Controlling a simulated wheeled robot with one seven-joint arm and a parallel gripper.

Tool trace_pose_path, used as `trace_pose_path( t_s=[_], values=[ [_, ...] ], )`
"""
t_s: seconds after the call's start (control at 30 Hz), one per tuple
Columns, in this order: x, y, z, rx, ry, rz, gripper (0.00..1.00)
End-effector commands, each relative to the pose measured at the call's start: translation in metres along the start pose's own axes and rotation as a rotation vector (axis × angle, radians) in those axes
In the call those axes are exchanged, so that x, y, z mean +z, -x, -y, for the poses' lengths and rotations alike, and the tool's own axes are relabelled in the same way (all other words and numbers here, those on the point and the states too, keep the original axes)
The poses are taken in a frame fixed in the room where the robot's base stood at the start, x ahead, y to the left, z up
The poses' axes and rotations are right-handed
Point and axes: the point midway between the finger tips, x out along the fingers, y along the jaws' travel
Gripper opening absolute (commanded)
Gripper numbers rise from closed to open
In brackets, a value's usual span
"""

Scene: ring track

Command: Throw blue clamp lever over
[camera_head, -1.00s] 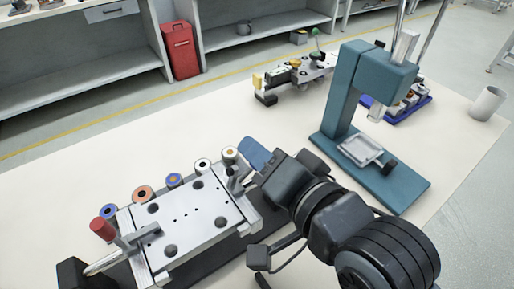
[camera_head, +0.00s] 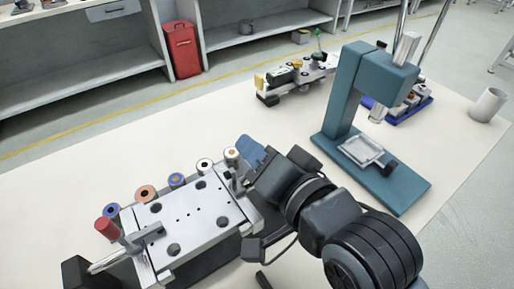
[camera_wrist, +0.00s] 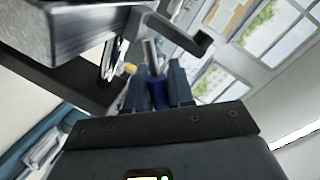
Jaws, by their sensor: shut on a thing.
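My gripper (camera_head: 248,162) is at the fixture's right end, beside the clamp metalwork there. In the wrist view my gripper (camera_wrist: 157,82) has its two blue-grey fingers closed around the blue clamp lever (camera_wrist: 157,95). A metal rod runs from the lever up to a bracket. In the head view the blue lever is hidden by my gripper.
Several coloured rollers (camera_head: 177,180) line the fixture's far side. A teal press (camera_head: 349,88) stands to the right of my arm. Another small fixture (camera_head: 295,78) and a white cup (camera_head: 488,104) stand farther back. The white tabletop (camera_head: 100,150) is clear at the left.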

Motion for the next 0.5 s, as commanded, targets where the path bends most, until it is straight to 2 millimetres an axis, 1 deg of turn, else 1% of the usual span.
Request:
trace_pose_path(
  t_s=[0.03, 0.2, 0.5],
  values=[
    [-0.0021, 0.0013, 0.0035, 0.009, 0.038, -0.006, 0.00],
    [-0.0008, 0.0020, 0.0079, 0.022, 0.160, -0.030, 0.00],
    [0.0007, 0.0017, 0.0082, 0.023, 0.185, -0.034, 0.00]
  ],
)
